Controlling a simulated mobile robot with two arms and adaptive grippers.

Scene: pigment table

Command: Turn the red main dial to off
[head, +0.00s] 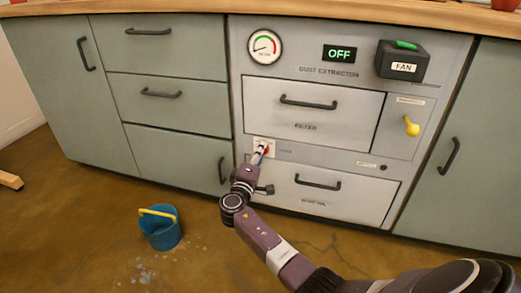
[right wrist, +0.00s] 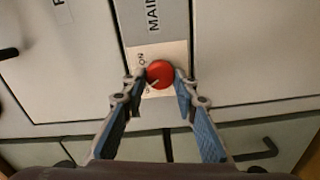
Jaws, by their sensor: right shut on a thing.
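The red main dial (right wrist: 160,74) sits on a pale plate (right wrist: 178,52) in the right wrist view, with "ON" lettering at its left and a "MAIN" label beyond it. In the head view the dial (head: 266,150) shows as a small red patch, mostly covered by my gripper. My right gripper (right wrist: 160,78) has one finger on each side of the dial and is shut on it. It also shows in the head view (head: 263,152), reaching the front of the dust extractor panel. The dial's pointer setting is hard to read. My left gripper is not in view.
The panel has a round gauge (head: 264,46), a display reading "OFF" (head: 340,53), a black FAN box (head: 402,60) with a green top, and a yellow lever (head: 411,126). Drawer handles stick out above and below the dial.

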